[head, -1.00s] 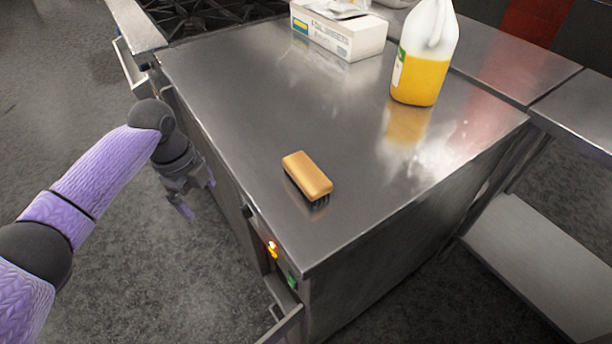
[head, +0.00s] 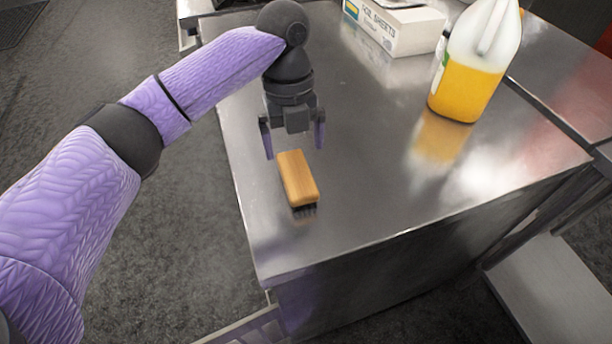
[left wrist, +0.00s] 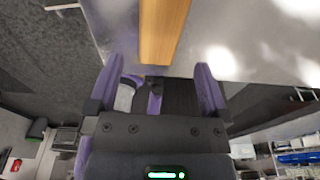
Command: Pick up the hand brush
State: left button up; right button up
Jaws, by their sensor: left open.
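The hand brush (head: 298,178) has a tan wooden back and dark bristles facing down. It rests on the steel counter (head: 370,200) near the counter's left edge. My left gripper (head: 293,146) is open and empty, pointing down over the counter just behind the brush in the head view, its two fingers apart. In the left wrist view, the brush's wooden back (left wrist: 162,32) shows at the top, beyond and between the open fingers (left wrist: 165,85). I cannot tell the exact height of the fingers above the counter. My right gripper is in neither view.
A jug of yellow liquid (head: 465,85) stands to the right on the counter. A white box (head: 400,30) is at the back. The counter around the brush is clear, and its left edge drops to the grey floor (head: 190,240).

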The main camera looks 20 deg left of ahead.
aim_at(296, 172)
pick_arm(q)
jog(key=f, duration=0.2)
jog(key=f+b, duration=0.1)
jog(key=f, duration=0.1)
jog(key=f+b, duration=0.1)
jog(key=f, duration=0.1)
jog(key=shift+s+d+f, duration=0.15)
jog(key=shift+s+f, duration=0.2)
jog(key=shift+f, duration=0.35)
jog(key=shift+r, duration=0.1)
jog(key=shift+c, duration=1.3)
jog(key=c, duration=1)
jog(key=shift+o, duration=0.2)
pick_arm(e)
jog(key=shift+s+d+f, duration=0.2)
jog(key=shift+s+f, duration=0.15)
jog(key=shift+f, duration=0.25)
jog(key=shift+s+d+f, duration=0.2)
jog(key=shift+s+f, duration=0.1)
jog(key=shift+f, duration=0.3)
